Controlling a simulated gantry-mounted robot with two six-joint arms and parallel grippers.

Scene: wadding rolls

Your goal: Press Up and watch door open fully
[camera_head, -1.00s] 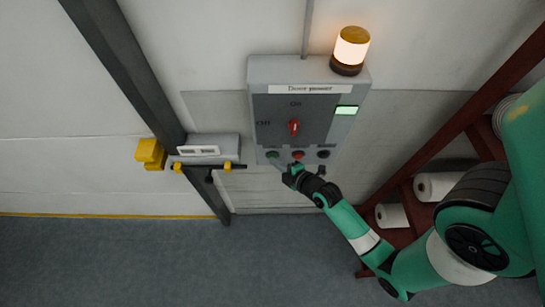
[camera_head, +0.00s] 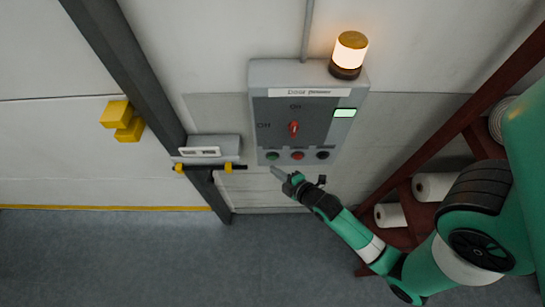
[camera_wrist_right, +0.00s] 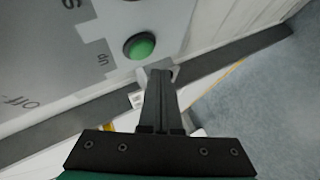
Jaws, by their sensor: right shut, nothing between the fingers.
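The grey "Door power" control box (camera_head: 285,75) is on the wall. Its red selector knob (camera_head: 294,128) is in the middle. The green button (camera_wrist_right: 140,46) shows large in the right wrist view. My right gripper (camera_head: 276,172) is shut and empty, its tip just below the green button, apparently clear of it. The white door (camera_head: 60,150) is at the left, with yellow blocks (camera_head: 118,114) on it. My left gripper is out of view.
An amber beacon (camera_head: 349,51) glows above the box, and a small green indicator (camera_head: 345,113) is lit. A dark post (camera_head: 130,70) stands between door and box. A dark red rack (camera_head: 455,140) with white rolls (camera_head: 437,187) is at right.

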